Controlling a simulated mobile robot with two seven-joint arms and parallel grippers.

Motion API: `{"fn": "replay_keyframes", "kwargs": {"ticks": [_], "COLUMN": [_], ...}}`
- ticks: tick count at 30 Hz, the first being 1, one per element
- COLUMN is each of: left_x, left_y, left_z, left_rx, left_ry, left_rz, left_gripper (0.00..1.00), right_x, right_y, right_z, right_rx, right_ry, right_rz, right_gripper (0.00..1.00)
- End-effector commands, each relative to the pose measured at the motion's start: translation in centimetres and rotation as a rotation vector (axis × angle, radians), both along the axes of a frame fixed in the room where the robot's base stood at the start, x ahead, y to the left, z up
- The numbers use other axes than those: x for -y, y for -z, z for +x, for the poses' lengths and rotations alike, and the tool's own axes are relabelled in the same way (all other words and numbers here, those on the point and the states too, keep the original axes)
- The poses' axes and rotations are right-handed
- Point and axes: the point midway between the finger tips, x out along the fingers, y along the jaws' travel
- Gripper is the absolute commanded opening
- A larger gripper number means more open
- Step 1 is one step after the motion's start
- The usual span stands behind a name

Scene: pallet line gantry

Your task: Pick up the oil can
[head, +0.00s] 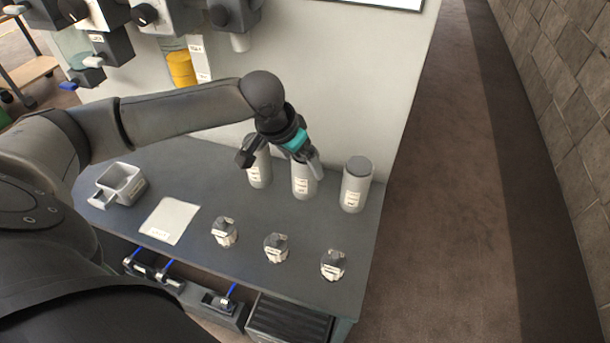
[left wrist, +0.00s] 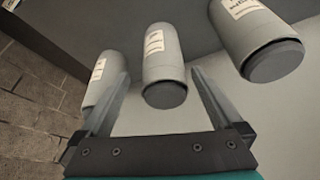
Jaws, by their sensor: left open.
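Three grey cylinders with dark caps and pale labels stand in a row at the back of the bench: a left one (head: 259,172), a middle one (head: 304,184) and a right one (head: 355,186). The labels are too small to read, so I cannot tell which is the oil can. My left gripper (head: 309,160) is open above the middle cylinder and partly hides its top. In the left wrist view the middle cylinder (left wrist: 164,62) shows between the open fingers (left wrist: 160,82), apparently untouched. The other cylinders are outside the fingers. My right gripper is not in view.
Three small grey labelled items (head: 276,248) stand along the front of the bench (head: 300,222). A grey open box (head: 122,182) and a white sheet (head: 170,221) lie to the left. A pale panel (head: 375,75) rises behind. Carpet is clear right of the bench.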

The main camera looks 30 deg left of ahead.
Motion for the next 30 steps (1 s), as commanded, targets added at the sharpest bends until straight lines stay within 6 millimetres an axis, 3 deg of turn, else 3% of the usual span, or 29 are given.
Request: {"fn": "replay_keyframes", "kwargs": {"ticks": [9, 19, 30], "left_x": [-0.1, -0.2, -0.2], "left_y": [4.0, 4.4, 4.4], "left_z": [1.9, 2.1, 2.1], "left_rx": [0.0, 0.0, 0.0], "left_ry": [0.0, 0.002, 0.001], "left_rz": [-0.002, 0.001, 0.0], "left_gripper": [1.0, 0.99, 0.57], "right_x": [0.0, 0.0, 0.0], "right_y": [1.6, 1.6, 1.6], "right_z": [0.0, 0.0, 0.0], "right_rx": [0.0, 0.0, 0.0], "right_ry": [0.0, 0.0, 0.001], "right_rz": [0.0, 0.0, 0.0], "right_gripper": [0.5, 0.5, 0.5]}}
